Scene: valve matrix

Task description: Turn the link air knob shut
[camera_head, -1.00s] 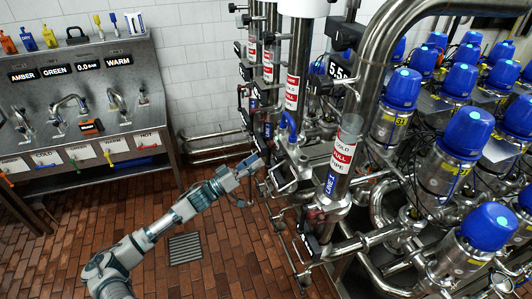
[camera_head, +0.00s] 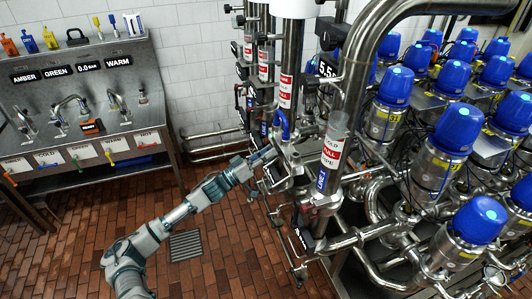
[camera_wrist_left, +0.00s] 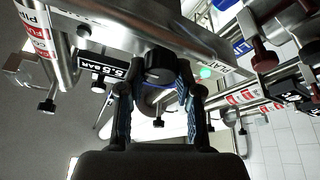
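A black ribbed knob (camera_wrist_left: 160,65) sits under a steel housing (camera_wrist_left: 165,28) in the left wrist view, near the top centre. A blue ring shows just below it. I cannot read a label that names it as the link air knob. My left gripper (camera_wrist_left: 157,88) is open, with its two fingers on either side of the knob. I cannot tell whether they touch it. In the head view my left gripper (camera_head: 264,156) is at the pipe rack, where the arm hides the knob. My right gripper is not in view.
A black "5.5 BAR" display (camera_wrist_left: 103,69) is left of the knob. Pipes and small black-handled valves crowd both sides. Blue-capped valves (camera_head: 458,128) fill the right of the head view. A steel sink bench (camera_head: 80,100) stands at the left, with open brick floor (camera_head: 90,225) before it.

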